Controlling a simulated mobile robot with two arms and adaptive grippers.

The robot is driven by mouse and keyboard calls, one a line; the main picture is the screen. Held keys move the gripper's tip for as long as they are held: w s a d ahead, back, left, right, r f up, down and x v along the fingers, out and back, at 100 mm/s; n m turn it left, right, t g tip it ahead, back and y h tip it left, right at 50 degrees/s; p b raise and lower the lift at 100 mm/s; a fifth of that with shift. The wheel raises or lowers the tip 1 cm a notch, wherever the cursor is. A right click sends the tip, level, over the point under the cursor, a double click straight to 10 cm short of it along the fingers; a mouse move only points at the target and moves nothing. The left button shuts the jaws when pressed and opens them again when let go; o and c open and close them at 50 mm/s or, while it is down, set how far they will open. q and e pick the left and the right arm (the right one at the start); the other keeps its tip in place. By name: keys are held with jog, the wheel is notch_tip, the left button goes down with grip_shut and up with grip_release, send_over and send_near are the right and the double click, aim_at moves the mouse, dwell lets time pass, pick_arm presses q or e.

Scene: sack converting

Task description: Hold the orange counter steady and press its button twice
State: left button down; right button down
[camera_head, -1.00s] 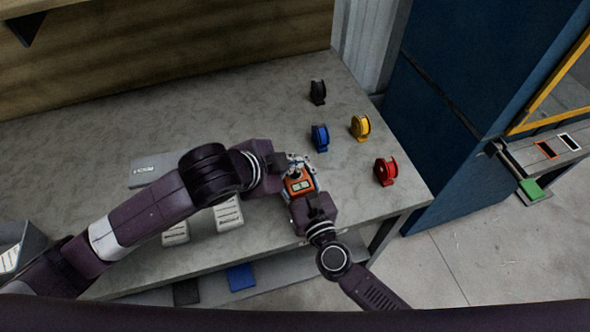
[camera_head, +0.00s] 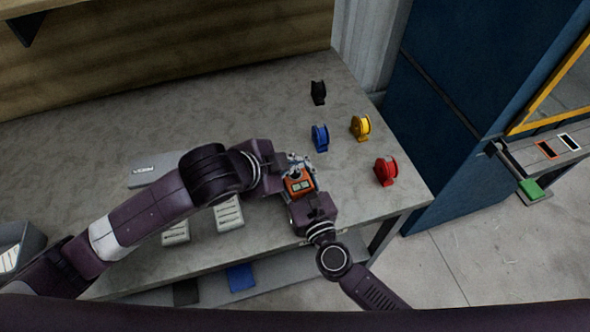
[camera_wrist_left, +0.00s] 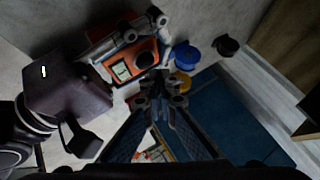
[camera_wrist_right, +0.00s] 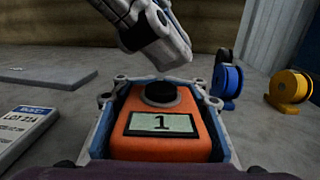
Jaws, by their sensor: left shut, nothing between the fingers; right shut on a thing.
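The orange counter (camera_head: 300,186) is near the table's front right part, and my right gripper (camera_wrist_right: 162,86) is shut on it, with a finger along each side. In the right wrist view, the counter's display (camera_wrist_right: 163,122) reads 1 and its dark round button (camera_wrist_right: 160,94) faces up. My left gripper (camera_head: 298,160) is shut and empty. In the right wrist view, its fingertips (camera_wrist_right: 165,48) hang just above and behind the button, with a visible gap. The counter also shows in the left wrist view (camera_wrist_left: 133,62), beside the left fingers.
Blue (camera_head: 320,138), yellow (camera_head: 361,127), red (camera_head: 386,171) and black (camera_head: 318,92) spools stand on the table to the right and behind.

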pick_arm(q)
jog(key=shift+f, duration=0.15)
jog(key=shift+f, duration=0.25)
jog(key=shift+f, duration=0.6)
dwell(0.8)
jog(key=shift+r, duration=1)
jog(key=shift+r, duration=2.5)
pick_arm(e)
jog(key=c, duration=1)
grip_release()
jog(key=shift+c, duration=0.2)
